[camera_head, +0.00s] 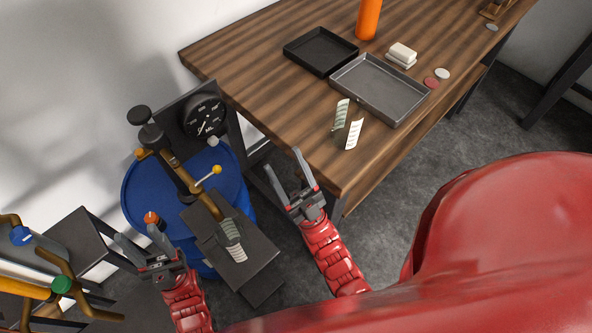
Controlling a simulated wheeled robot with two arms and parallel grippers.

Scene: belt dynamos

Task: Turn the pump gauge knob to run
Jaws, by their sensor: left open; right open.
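A round black gauge (204,117) with white markings is mounted on a dark panel behind a blue drum (135,200). A brass pump assembly (180,172) stands on the drum, with black knobs (139,115) at its top and a yellow ball knob (216,169) on a pale lever. I cannot tell which knob is the gauge's, or read its setting. My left gripper (135,232) is open at the drum's lower left, one fingertip near an orange-red knob (152,217); contact is unclear. My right gripper (282,160) is open and empty, right of the drum, near the table edge.
A wooden table (240,75) holds a black tray (320,50), a grey tray (378,90), an orange bottle (368,18) and small pale pieces. A dark stand with yellow pipes (62,284) is at lower left. A grey plate (240,262) juts forward from the drum.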

